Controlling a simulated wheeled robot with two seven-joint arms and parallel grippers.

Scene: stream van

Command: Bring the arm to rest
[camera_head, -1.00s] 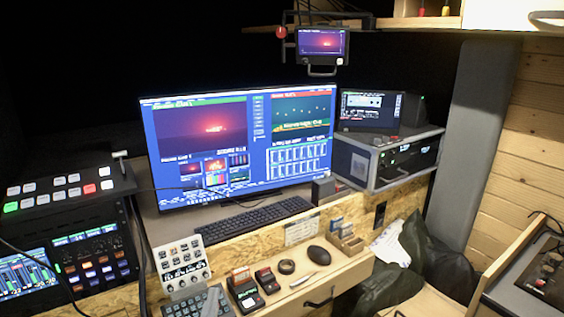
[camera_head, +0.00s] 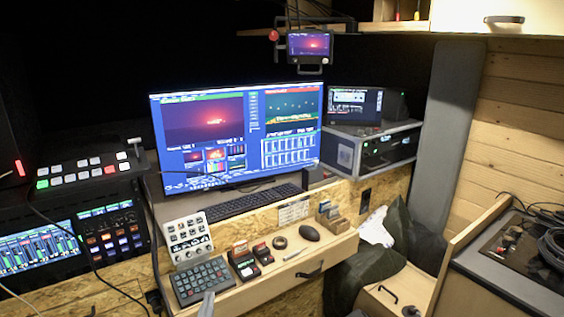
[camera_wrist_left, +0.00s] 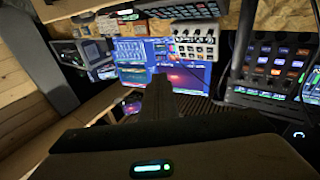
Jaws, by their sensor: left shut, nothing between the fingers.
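My left gripper (camera_head: 208,304) shows only as a grey tip at the bottom edge of the head view, by the near edge of a grey keypad (camera_head: 201,282). I cannot tell whether it touches the keypad. In the left wrist view the gripper's dark fingers (camera_wrist_left: 158,99) are together, with nothing between them. That view is turned, with the monitor and desk gear beyond the fingers. The rest of the left arm is out of the head view. My right gripper is in neither view.
A large monitor (camera_head: 238,137) and black keyboard (camera_head: 253,202) stand behind the desk shelf. A button panel (camera_head: 188,240), card readers (camera_head: 243,264) and a mouse (camera_head: 310,233) lie along it. A switcher (camera_head: 82,172) is at left. A side counter (camera_head: 478,262) is at right.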

